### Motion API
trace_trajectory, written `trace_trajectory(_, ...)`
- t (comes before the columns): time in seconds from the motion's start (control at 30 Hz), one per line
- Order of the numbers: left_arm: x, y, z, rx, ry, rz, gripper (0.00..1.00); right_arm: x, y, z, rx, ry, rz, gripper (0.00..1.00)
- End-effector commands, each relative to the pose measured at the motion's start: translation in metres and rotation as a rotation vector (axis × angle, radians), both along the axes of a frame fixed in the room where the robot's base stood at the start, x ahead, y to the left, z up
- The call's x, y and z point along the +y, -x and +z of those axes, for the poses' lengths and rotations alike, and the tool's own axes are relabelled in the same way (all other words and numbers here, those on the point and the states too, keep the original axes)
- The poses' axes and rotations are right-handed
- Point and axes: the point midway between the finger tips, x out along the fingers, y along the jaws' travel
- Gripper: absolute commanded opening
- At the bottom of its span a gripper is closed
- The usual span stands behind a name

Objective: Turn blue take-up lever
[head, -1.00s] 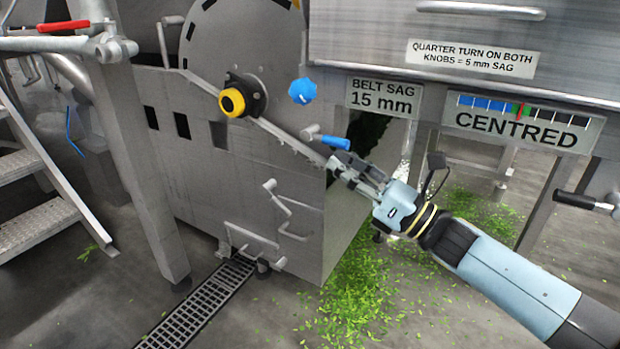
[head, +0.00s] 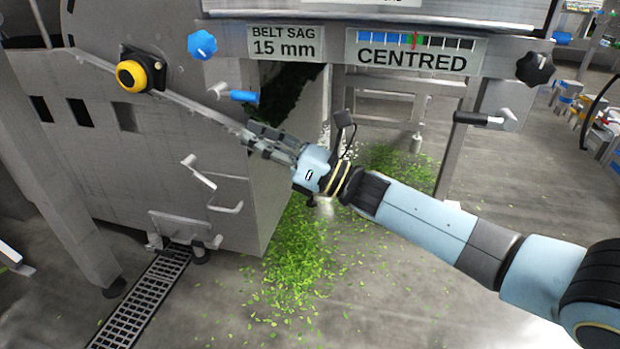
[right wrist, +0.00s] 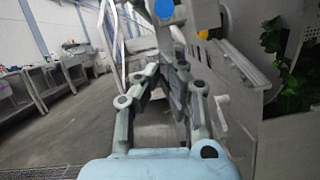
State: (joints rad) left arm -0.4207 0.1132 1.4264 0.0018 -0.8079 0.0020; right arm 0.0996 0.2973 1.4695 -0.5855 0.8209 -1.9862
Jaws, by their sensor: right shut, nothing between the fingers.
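The blue-handled lever (head: 243,96) sticks out from the grey machine's front, just below the "BELT SAG 15 mm" plate, with its blue grip pointing right. My right gripper (head: 252,137) is shut and empty, a little below the lever in the picture and apart from it. In the right wrist view the right gripper's fingers (right wrist: 160,65) come together in the middle, and a round blue part (right wrist: 164,9) shows beyond them; I cannot tell whether it is the lever's grip or the knob. My left gripper is not in view.
A blue knob (head: 202,45) sits up and left of the lever, and a yellow-and-black button (head: 131,75) farther left. A "CENTRED" gauge (head: 415,52), a black knob (head: 535,68) and a black-handled lever (head: 480,118) are to the right. Green leaves (head: 300,270) litter the floor.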

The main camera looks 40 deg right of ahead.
Motion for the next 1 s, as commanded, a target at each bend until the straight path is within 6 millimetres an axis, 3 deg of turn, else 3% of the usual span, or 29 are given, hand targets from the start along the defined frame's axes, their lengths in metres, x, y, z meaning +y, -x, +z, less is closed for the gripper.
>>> trace_trajectory(0.2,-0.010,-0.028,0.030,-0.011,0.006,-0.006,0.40,-0.001,-0.004,-0.017,0.004,0.000,0.003,0.00)
trace_trajectory(0.6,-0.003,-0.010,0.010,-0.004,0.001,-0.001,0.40,-0.048,0.061,-0.033,0.003,0.002,0.002,0.00)
trace_trajectory(1.0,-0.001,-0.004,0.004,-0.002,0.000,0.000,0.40,-0.057,0.075,-0.038,0.001,0.000,0.002,0.00)
